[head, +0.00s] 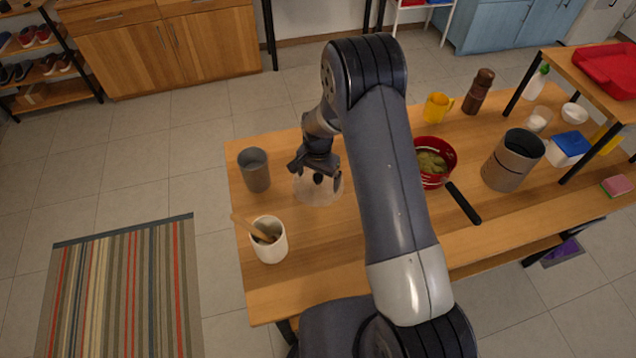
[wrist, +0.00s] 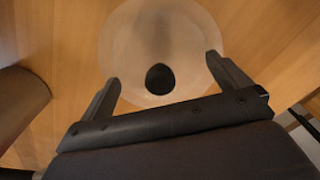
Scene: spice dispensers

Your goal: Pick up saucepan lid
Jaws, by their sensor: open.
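The saucepan lid (head: 322,191) is a round, translucent disc with a dark knob, lying on the wooden table near its left end. It also shows in the wrist view (wrist: 180,40), with its black knob (wrist: 159,78) near the middle. My gripper (head: 318,178) is over the lid. In the wrist view my gripper (wrist: 163,75) is open, with one finger on each side of the knob and a gap to both. Whether the fingertips touch the lid, I cannot tell. A red saucepan (head: 437,178) with a black handle holds food, right of my arm.
A grey cup (head: 254,170) stands left of the lid. A white pot (head: 268,240) with wooden utensils stands in front. A brown canister (head: 507,165), a yellow mug (head: 436,108) and a pepper mill (head: 479,91) stand farther right. Table space between lid and pot is clear.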

